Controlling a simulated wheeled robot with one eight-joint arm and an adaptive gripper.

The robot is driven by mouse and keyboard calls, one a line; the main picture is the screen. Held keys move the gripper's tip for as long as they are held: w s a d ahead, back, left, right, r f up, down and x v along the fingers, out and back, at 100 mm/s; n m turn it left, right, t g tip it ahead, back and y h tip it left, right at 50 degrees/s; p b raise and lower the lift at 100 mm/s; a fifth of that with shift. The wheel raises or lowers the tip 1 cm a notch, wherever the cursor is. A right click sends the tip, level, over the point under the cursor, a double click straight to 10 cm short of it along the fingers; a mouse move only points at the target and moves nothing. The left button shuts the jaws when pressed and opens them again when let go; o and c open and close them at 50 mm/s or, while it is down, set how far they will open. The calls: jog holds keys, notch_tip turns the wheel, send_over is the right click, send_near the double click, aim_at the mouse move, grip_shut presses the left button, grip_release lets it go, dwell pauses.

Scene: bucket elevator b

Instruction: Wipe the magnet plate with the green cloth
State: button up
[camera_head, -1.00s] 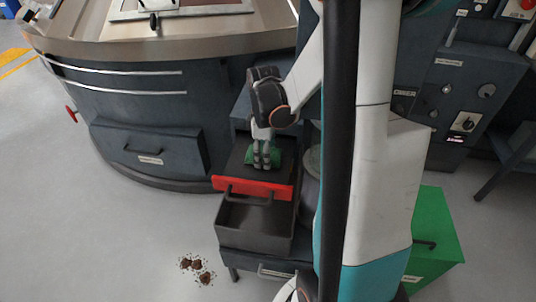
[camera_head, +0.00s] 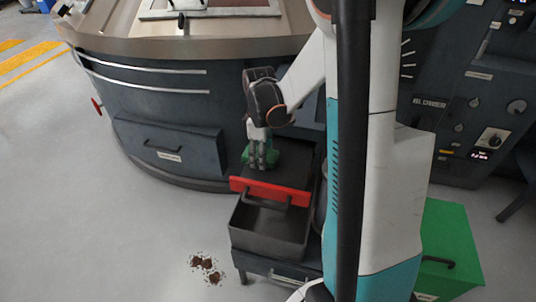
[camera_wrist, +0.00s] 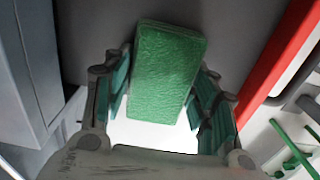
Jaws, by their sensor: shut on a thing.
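The green cloth (camera_head: 246,156) is a small folded block in my gripper (camera_head: 257,166). In the wrist view the cloth (camera_wrist: 166,72) sits between the two fingers of my gripper (camera_wrist: 163,100), which is shut on it. A dark flat plate with a red front, which looks like the magnet plate (camera_head: 295,160), lies under and right of the gripper. The cloth is at the plate's left part and seems to touch it, though the exact contact is hidden. The red front (camera_wrist: 285,60) runs along the right in the wrist view.
An open dark bin (camera_head: 268,232) stands in front of the red front. Brown crumbs (camera_head: 207,268) lie on the floor. A dark curved cabinet (camera_head: 165,110) is at left, a green box (camera_head: 448,248) at right. The floor at lower left is mostly clear.

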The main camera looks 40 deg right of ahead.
dwell(0.3)
jog(key=shift+r+p, duration=2.2)
jog(key=shift+r, duration=0.8)
jog(key=shift+r+p, duration=1.1)
jog(key=shift+r, duration=0.4)
